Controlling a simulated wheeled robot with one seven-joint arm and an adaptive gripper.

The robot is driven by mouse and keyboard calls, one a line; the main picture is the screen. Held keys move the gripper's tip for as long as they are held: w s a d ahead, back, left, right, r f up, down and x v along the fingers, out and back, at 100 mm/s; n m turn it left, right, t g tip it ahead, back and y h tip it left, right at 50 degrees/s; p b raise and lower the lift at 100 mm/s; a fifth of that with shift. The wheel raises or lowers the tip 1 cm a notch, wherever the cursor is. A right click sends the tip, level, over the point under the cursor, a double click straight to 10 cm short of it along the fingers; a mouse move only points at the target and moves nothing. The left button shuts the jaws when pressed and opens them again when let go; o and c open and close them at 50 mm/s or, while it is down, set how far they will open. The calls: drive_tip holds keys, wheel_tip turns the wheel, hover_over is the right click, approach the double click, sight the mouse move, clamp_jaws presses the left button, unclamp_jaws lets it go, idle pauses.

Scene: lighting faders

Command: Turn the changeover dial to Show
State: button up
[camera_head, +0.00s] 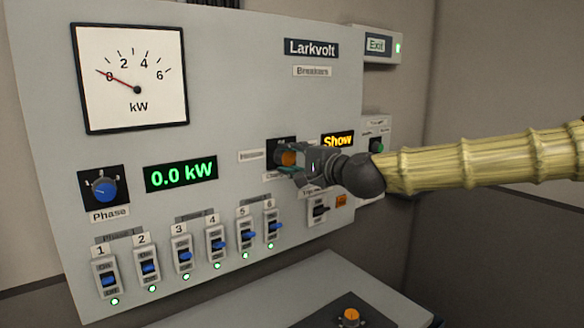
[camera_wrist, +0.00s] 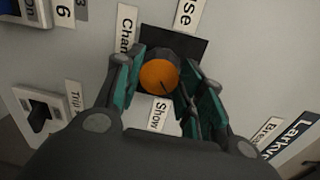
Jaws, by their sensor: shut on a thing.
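The changeover dial (camera_head: 288,158) has an orange face and a dark rim and sits on the grey breaker panel. In the wrist view the dial (camera_wrist: 160,76) has a dark pointer line, which slants down toward the "Show" label (camera_wrist: 158,113). My gripper (camera_head: 292,160) is at the dial, and in the wrist view its teal-padded fingers (camera_wrist: 163,88) are on both sides of the dial, shut on it.
A row of breaker switches (camera_head: 216,245) with blue levers lies lower left. A blue Phase dial (camera_head: 104,190), a green "0.0 kW" display (camera_head: 181,174) and a kW meter (camera_head: 130,78) are left. A black switch (camera_head: 319,210) sits just below my gripper. A desk panel with another orange knob (camera_head: 350,316) is below.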

drive_tip(key=shift+m+b, duration=0.6)
drive_tip(key=shift+m, duration=0.5)
drive_tip(key=o, duration=1)
drive_tip(key=shift+d, duration=0.1)
drive_tip(key=v, duration=1.2)
drive_tip(key=shift+w+d, duration=0.1)
drive_tip(key=shift+w, duration=0.05)
